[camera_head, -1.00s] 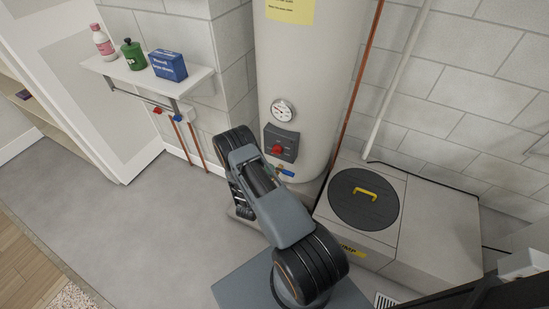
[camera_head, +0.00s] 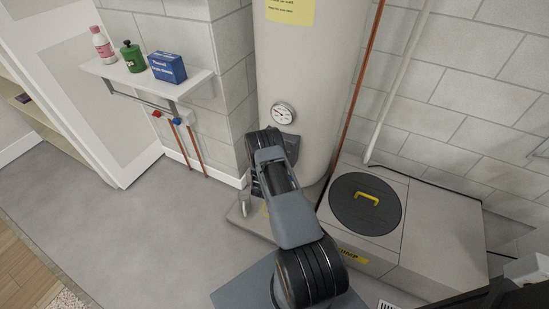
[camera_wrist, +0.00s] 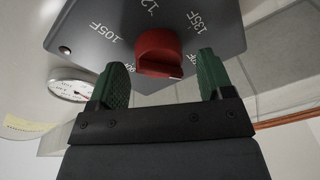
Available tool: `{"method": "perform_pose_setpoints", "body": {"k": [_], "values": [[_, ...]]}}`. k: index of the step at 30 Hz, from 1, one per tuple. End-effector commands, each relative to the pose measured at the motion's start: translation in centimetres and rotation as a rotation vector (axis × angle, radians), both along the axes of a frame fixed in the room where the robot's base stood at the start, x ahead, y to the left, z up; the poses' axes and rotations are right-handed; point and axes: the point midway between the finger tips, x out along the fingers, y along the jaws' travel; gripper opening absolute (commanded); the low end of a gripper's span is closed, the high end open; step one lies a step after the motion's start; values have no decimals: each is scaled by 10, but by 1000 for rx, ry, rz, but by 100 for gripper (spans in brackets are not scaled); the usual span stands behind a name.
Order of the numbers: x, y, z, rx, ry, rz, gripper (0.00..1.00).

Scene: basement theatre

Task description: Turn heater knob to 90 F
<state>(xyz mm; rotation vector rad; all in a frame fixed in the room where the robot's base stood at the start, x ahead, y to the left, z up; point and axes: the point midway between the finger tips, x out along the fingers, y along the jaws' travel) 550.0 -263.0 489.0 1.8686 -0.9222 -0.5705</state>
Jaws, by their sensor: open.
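The heater (camera_head: 310,80) is a tall cream tank with a dark grey control panel (camera_head: 292,148). In the head view my arm hides most of the panel and the whole knob. In the wrist view the red knob (camera_wrist: 158,50) sits on the panel (camera_wrist: 95,30), with labels including 105F and 135F around it. A small white mark shows on the knob's lower right edge. Other labels beside the knob are partly hidden. My gripper (camera_wrist: 157,75) is open, its green fingers to the left and right of the knob. I cannot tell how far the fingertips are from the panel.
A round gauge (camera_head: 282,113) is above the panel. A copper pipe (camera_head: 362,80) runs along the tank's right side. A sump box (camera_head: 440,230) with a dark lid stands at right. A wall shelf (camera_head: 190,88) holds bottles and a blue box. Floor at left is clear.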

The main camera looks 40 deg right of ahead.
Motion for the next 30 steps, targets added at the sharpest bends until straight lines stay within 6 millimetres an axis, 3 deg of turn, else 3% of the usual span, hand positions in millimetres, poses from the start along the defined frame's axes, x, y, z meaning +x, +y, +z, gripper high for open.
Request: {"method": "perform_pose_setpoints", "body": {"k": [12, 27, 30], "values": [[3, -5, 0, -1, 1, 1, 74], [4, -4, 0, 0, 0, 1, 27], [4, -4, 0, -2, 1, 1, 25]]}}
